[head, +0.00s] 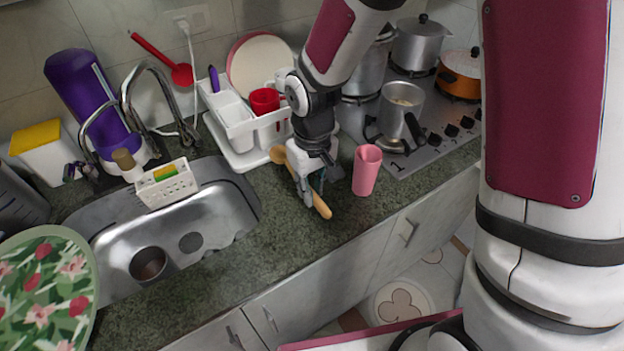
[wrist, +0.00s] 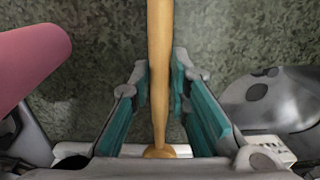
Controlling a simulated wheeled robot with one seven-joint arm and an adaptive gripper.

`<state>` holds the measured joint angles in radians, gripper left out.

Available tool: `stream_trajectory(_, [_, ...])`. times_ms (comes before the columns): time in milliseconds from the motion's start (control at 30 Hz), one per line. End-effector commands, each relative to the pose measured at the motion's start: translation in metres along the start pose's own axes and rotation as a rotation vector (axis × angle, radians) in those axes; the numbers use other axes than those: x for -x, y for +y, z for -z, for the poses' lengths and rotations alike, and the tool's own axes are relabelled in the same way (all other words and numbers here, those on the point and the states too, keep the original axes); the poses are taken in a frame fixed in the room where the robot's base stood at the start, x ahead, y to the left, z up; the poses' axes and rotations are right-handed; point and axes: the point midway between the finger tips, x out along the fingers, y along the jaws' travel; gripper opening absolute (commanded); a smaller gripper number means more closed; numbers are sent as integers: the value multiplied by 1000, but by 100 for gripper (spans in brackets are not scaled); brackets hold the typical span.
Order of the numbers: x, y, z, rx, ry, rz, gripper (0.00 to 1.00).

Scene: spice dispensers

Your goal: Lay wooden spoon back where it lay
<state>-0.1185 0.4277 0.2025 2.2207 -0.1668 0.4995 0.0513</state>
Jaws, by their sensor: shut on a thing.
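The wooden spoon (head: 320,206) is light brown, with its rounded bowl near the white dish rack and its handle slanting toward the counter's front edge. My gripper (head: 311,196) points down over the counter and is shut on the spoon's handle. In the wrist view the spoon (wrist: 159,60) runs straight between the teal finger pads of my gripper (wrist: 165,95). The spoon is at or just above the counter; I cannot tell whether it touches.
A pink cup (head: 367,170) stands close to the right of my gripper. The white dish rack (head: 240,150) is behind, the sink (head: 215,205) to the left, the stove (head: 430,135) with pots to the right. The granite counter (head: 280,235) in front is clear.

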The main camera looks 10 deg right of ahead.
Motion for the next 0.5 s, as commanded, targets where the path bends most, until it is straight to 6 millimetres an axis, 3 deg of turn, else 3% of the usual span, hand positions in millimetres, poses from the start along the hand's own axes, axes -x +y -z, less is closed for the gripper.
stream_trajectory(200, [-22,1,1,-1,-1,0,0])
stream_trajectory(500, [-37,0,0,0,0,0,0])
